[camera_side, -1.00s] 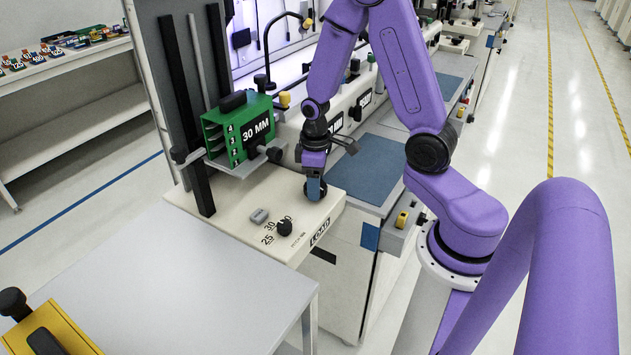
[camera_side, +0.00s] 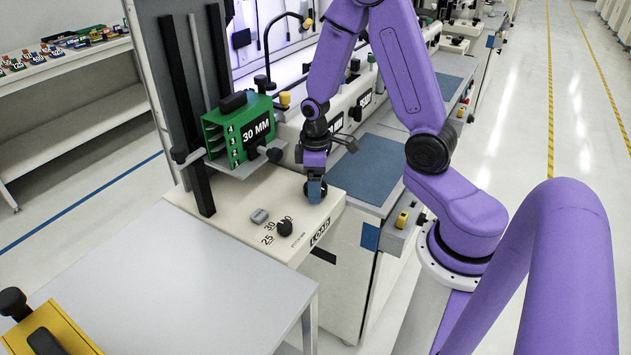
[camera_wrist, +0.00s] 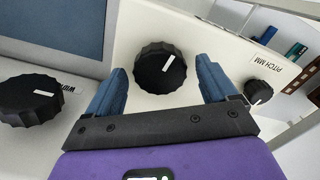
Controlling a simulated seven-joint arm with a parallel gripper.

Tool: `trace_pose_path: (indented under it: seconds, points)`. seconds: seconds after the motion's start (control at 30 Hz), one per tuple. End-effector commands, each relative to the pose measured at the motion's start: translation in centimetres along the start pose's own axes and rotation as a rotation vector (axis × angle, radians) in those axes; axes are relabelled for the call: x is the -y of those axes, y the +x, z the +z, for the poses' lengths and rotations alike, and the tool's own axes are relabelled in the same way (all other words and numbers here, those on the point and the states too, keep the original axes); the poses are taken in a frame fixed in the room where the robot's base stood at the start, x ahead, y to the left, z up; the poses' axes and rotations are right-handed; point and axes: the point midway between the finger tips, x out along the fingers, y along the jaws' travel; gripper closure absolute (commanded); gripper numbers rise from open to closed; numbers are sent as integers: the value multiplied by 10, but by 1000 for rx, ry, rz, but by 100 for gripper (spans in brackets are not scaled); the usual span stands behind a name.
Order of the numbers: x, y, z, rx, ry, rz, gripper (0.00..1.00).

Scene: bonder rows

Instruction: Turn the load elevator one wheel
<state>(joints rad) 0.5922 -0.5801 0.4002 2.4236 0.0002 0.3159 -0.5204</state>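In the wrist view a black ribbed wheel (camera_wrist: 152,72) with a white mark sits on the cream panel, between my gripper's two blue fingers. My gripper (camera_wrist: 160,85) is open, with a gap visible between each finger and the wheel. In the side view my gripper (camera_side: 315,192) points down at the load unit's cream top (camera_side: 240,212), by its right side. The wheel is mostly hidden there behind the fingers. The load elevator carries a green magazine (camera_side: 238,130) marked 30 MM on a grey shelf (camera_side: 240,166), beside dark upright rails.
A small pitch knob (camera_side: 284,228) and a grey button (camera_side: 259,216) are on the same panel; the pitch knob also shows in the wrist view (camera_wrist: 258,92). Another black wheel (camera_wrist: 30,98) lies at the left there. A grey table (camera_side: 190,285) stands in front, clear in its middle.

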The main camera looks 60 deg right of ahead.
Motion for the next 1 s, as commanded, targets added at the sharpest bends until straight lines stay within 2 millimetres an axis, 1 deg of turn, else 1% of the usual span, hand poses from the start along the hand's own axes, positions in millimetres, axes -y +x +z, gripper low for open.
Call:
trace_pose_path:
  seconds: [0.17,0.27,0.37,0.67,0.87,1.0]
  points:
    - [0,-1,0,1,1,0,14]
    - [0,-7,0,-2,1,1,14]
    - [-1,-17,-1,-4,1,2,14]
    - [-1,-61,-1,-6,1,3,14]
    - [-1,-97,-1,-7,0,4,14]
    - [0,-124,-1,-6,0,4,14]
